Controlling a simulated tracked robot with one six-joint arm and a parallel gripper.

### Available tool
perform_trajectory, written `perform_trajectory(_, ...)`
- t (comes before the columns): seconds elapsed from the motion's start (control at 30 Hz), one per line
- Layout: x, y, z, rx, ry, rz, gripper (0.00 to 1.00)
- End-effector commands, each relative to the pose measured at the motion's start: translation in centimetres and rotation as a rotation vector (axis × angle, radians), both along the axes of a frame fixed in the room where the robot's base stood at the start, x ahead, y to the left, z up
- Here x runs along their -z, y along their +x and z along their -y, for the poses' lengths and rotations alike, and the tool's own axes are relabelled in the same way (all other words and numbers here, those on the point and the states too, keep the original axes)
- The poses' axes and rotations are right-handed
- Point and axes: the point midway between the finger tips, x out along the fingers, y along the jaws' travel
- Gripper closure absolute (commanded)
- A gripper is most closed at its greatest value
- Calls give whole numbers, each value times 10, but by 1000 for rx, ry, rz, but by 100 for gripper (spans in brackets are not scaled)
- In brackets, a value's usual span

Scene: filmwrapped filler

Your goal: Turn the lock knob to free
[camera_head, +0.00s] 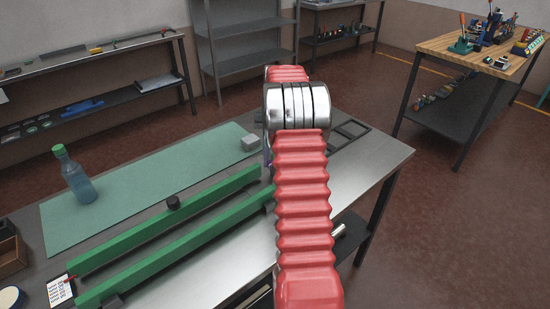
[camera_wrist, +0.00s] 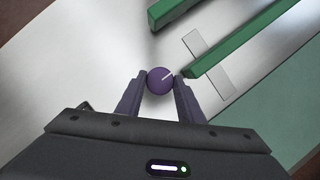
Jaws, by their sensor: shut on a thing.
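In the head view my red arm hides the knob and most of my gripper.
A clear bottle with a green cap (camera_head: 75,177) stands on the green mat (camera_head: 150,180). A grey block (camera_head: 251,142) is at the mat's far right. A small black knob (camera_head: 173,202) sits by the rails. Dark square frames (camera_head: 352,130) lie at the table's right. A printed card (camera_head: 60,291) is front left.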

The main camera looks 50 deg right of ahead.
Motion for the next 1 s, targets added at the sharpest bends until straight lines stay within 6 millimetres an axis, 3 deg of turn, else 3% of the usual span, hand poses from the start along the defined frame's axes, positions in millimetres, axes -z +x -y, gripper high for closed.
perform_trajectory(0.27,-1,1,0,-1,-1,3,88)
perform_trajectory(0.3,-1,1,0,-1,-1,3,64)
perform_trajectory(0.53,0,0,0,-1,0,2,48)
perform_trajectory(0.83,-1,0,0,0,-1,1,47)
perform_trajectory(1.0,-11,3,3,-2,-1,2,47)
